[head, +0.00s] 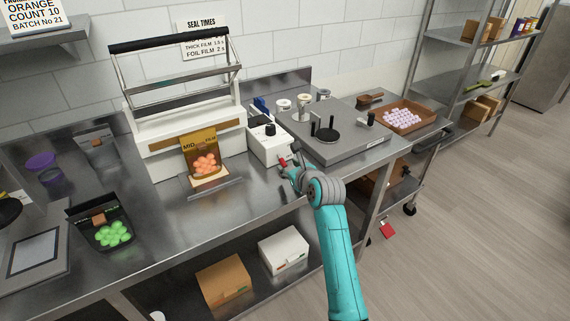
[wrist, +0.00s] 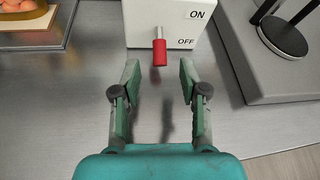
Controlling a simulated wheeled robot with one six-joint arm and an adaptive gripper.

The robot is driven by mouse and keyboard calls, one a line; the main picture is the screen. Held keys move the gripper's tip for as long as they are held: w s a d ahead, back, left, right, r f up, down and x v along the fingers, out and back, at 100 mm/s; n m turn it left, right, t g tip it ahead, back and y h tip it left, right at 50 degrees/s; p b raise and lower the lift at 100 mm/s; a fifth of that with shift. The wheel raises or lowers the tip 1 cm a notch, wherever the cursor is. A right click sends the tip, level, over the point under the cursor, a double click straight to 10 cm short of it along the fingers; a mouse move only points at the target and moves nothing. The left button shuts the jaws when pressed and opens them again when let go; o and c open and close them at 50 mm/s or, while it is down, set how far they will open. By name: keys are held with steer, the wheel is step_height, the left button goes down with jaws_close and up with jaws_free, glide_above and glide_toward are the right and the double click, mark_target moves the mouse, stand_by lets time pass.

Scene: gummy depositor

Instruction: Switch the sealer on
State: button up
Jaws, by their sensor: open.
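The sealer (head: 190,130) is a white machine with a raised black-handled frame, left of centre in the head view. A film pouch (head: 202,143) with orange gummies stands at its front. Right of it is a white control box (wrist: 170,20) marked ON above and OFF below. Its red-tipped lever (wrist: 160,52) points down, level with the OFF mark; it also shows in the head view (head: 283,162). My gripper (wrist: 160,80) is open just in front of the box. Its fingertips are spread left and right, a little short of the lever, with nothing between them.
A grey plate machine (head: 345,145) stands right of the box, close to my gripper. A wooden tray (head: 425,115) of pale pieces is at the right. The steel bench front is clear.

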mark_target(284, 163)
steer(key=shift+x, duration=2.1)
jaws_close()
